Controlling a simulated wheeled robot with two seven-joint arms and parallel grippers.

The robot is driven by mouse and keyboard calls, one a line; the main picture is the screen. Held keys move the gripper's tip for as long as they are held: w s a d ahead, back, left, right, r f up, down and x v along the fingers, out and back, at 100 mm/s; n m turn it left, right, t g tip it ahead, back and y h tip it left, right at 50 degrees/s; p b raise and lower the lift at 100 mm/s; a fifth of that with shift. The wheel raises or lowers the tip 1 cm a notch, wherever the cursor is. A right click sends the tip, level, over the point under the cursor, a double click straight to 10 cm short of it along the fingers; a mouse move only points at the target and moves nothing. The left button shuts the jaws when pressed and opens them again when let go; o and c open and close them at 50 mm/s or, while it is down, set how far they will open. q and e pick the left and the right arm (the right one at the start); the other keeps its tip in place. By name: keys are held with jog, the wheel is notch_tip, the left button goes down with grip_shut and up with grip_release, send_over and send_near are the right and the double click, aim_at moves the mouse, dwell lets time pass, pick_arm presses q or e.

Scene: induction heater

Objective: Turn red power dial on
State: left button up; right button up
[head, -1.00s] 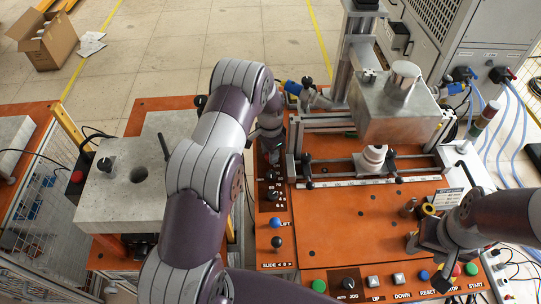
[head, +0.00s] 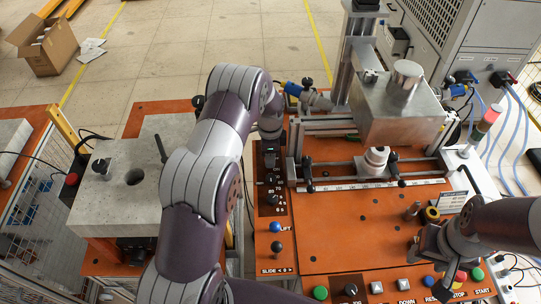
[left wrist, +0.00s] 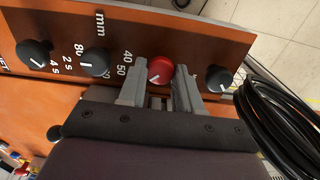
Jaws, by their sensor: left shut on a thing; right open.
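The red power dial (left wrist: 160,70) is on the orange control panel in the left wrist view, with a white pointer mark toward the picture's lower left. My left gripper (left wrist: 160,88) has one grey finger on each side of the dial and is shut on it. In the head view, my left gripper (head: 270,135) reaches down at the far left edge of the machine, and the arm hides the red dial there. My right gripper (head: 432,252) is open and empty above the front right of the orange table.
Black knobs flank the red dial: one close on the left (left wrist: 95,61) and one on the right (left wrist: 219,79). A bundle of black cables (left wrist: 285,125) hangs beside the panel. A steel block (head: 395,110) stands on the machine. The middle of the orange table (head: 350,225) is mostly clear.

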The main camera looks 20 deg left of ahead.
pick_arm(q)
jog(key=shift+w+r, duration=0.15)
jog(key=shift+r, duration=0.05)
jog(key=o, duration=1)
jog(key=shift+a, duration=0.1)
jog(key=shift+o, duration=0.2)
jog(key=shift+r, duration=0.1)
notch_tip(320, 180, up, 12)
jog(key=b, duration=0.2)
jog(key=shift+s, duration=0.2)
